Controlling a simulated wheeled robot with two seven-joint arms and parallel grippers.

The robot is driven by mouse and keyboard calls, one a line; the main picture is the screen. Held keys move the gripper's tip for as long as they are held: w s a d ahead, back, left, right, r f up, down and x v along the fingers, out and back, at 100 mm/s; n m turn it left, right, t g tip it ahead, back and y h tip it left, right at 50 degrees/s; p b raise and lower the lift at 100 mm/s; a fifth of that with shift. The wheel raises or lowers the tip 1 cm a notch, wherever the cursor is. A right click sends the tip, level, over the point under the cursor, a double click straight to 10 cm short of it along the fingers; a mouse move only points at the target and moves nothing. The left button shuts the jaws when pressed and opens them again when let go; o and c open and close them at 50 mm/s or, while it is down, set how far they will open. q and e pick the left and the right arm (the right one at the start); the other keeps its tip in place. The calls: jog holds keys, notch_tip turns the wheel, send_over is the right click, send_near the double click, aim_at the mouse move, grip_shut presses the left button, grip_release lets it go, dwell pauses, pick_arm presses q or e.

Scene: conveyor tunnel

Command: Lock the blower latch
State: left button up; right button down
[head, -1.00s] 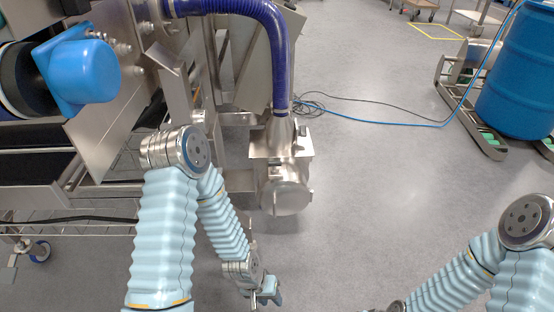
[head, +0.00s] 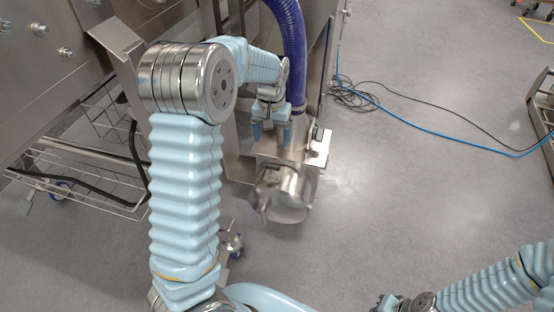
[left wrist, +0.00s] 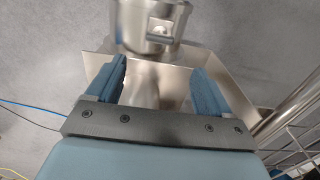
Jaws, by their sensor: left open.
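The blower (head: 285,192) is a shiny metal drum unit below a blue hose; it also shows at the top of the left wrist view (left wrist: 150,20). A small metal fitting (left wrist: 160,32), possibly the latch, sits on the drum's side; I cannot tell its state. My left gripper (head: 270,132) is over the metal housing behind the drum, pointing down. In the left wrist view its two blue fingers (left wrist: 159,72) are apart and empty, with the drum just beyond their tips. My right gripper (head: 386,304) is barely visible at the bottom edge, far from the blower.
The blue hose (head: 291,45) rises right beside my left wrist. A wire rack (head: 85,175) stands to the left under the steel machine. Blue and black cables (head: 385,103) lie on the floor to the right. The floor right of the blower is clear.

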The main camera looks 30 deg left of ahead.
aim_at(272, 164)
pick_arm(q)
notch_tip(272, 164, down, 11)
jog(key=shift+f+b, duration=0.1)
jog(key=shift+b, duration=0.45)
jog(key=shift+c, duration=0.2)
jog(key=c, duration=1)
